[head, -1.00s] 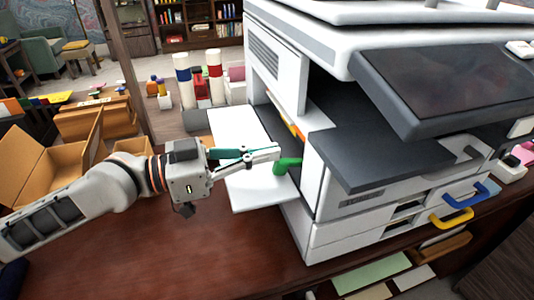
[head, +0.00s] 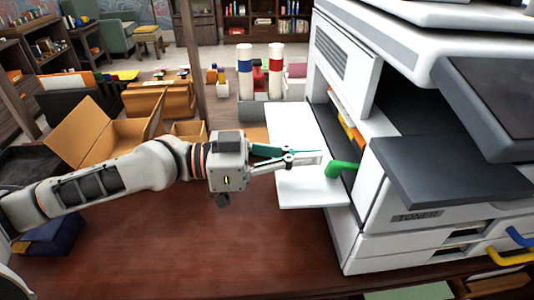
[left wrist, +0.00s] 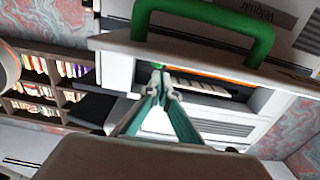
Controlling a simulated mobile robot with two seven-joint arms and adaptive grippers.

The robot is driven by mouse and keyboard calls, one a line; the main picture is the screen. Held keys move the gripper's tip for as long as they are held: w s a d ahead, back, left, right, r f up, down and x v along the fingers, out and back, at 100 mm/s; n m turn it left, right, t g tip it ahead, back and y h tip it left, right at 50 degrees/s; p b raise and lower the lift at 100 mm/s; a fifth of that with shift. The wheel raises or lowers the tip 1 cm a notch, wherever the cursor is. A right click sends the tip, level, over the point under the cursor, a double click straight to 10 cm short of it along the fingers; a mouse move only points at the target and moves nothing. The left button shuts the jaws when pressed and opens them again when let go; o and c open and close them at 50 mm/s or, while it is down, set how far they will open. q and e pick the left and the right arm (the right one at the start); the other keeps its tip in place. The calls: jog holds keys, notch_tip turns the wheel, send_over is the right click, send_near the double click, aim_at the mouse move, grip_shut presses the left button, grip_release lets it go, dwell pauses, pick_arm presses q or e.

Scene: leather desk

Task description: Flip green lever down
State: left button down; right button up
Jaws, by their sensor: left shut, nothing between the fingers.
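The green lever (head: 342,167) sticks out to the left from the open side of the white copier (head: 420,215), above a folded-out white side panel (head: 295,192). Its free end hangs a little down. My left gripper (head: 319,157) is shut and empty, pointing right, with its tips just left of the lever and slightly above its free end in the picture. Contact cannot be told. In the left wrist view the closed fingertips (left wrist: 158,76) have a small green spot just beyond them. A large green handle (left wrist: 207,14) crosses the top there. My right gripper is not in view.
The copier's dark shelf (head: 445,155) juts out to the right of the lever. Blue and yellow handles (head: 512,257) sit low at right. An open cardboard box (head: 95,135) stands behind my left arm. The brown desk (head: 200,255) is clear in front.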

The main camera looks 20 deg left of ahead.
pick_arm(q)
jog(key=v, duration=0.9)
jog(key=shift+s+a+r, duration=0.2)
jog(key=shift+a, duration=0.15)
jog(key=shift+s+d, duration=0.1)
